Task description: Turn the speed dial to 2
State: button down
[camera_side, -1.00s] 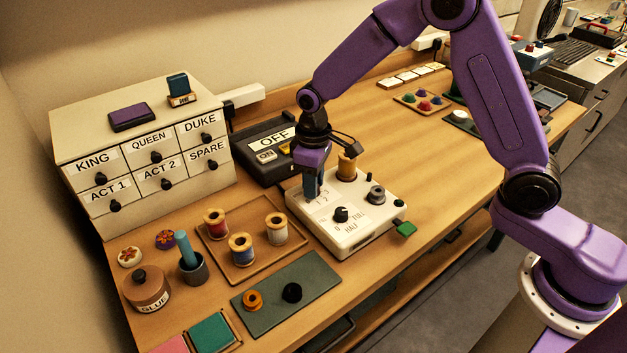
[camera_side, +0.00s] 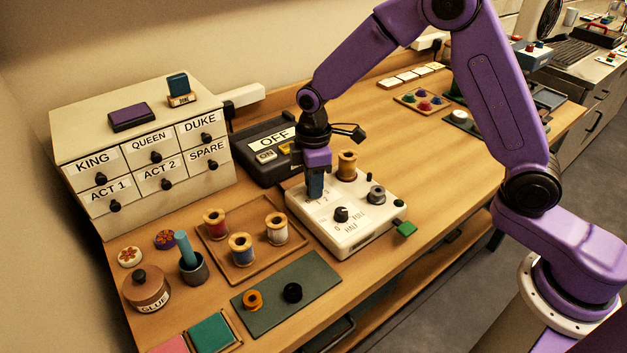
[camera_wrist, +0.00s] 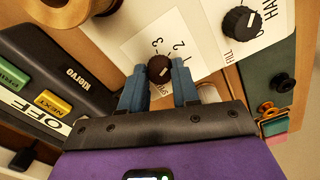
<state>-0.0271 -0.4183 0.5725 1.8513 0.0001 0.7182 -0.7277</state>
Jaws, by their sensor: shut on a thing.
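The white machine (camera_side: 345,243) stands on the table in the side view, with the speed dial at its left end hidden by my fingers. In the wrist view the speed dial (camera_wrist: 159,68) is a small dark brown knob on a white label with 1, 2 and 3 around it. My gripper (camera_side: 315,194) points down over the label. Its two blue fingers, also in the wrist view (camera_wrist: 159,82), are shut on the dial from both sides. A light mark shows on the dial, but I cannot tell exactly which number it points to.
A second black dial (camera_side: 341,214), marked 0, HALF and FULL, sits near my gripper on the machine. A black box marked OFF (camera_side: 262,150) is close on the left.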

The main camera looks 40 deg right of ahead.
dwell(0.4)
jog(key=c, duration=0.8)
grip_release()
jog(key=shift+r, duration=0.15)
notch_tip(320, 180, up, 17)
jog(key=shift+r, duration=0.15)
jog(key=shift+s, duration=0.1)
